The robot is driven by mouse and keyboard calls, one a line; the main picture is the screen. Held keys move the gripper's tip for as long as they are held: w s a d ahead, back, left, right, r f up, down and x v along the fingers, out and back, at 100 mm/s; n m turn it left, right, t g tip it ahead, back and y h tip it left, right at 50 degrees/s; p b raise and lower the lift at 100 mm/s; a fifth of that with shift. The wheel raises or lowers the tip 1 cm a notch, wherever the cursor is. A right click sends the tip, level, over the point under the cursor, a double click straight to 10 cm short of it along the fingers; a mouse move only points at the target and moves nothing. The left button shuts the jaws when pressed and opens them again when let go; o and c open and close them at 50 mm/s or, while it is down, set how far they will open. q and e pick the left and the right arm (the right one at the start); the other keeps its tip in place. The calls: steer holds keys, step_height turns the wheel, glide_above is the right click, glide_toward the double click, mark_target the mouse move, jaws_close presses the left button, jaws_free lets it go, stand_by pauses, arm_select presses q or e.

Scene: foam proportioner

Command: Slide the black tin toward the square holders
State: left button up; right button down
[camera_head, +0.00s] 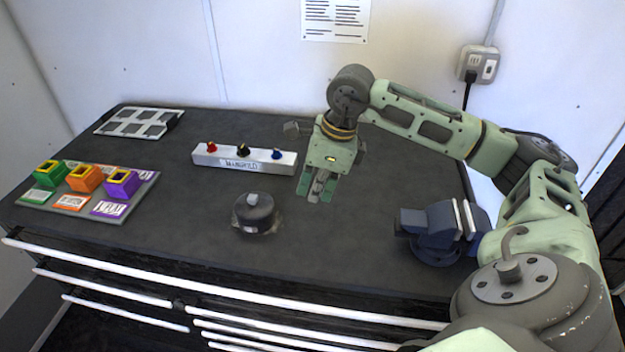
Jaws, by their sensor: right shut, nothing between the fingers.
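The square holders are a green one (50,174), an orange one (85,179) and a purple one (122,184), in a row on a grey labelled plate (68,208) at the left. My right gripper (318,196) points down, shut and empty, to the right of the tin and apart from it. My left gripper is not in view.
A white manifold block (244,160) with red, black and blue knobs stands behind the tin. A blue-grey vise (440,228) sits at the right. A tray with dark squares (137,122) lies at the back left. The bench between tin and holders is clear.

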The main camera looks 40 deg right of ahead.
steer(key=p+x, duration=0.1)
steer(key=x, duration=0.4)
steer(key=shift+a+f, duration=0.1)
steer(key=shift+f, duration=0.3)
steer(key=w+a+p, duration=0.2)
steer(key=shift+w+a+r, duration=0.15)
steer(key=shift+w, duration=0.1)
steer(key=shift+w+a, duration=0.2)
steer(key=shift+w, duration=0.1)
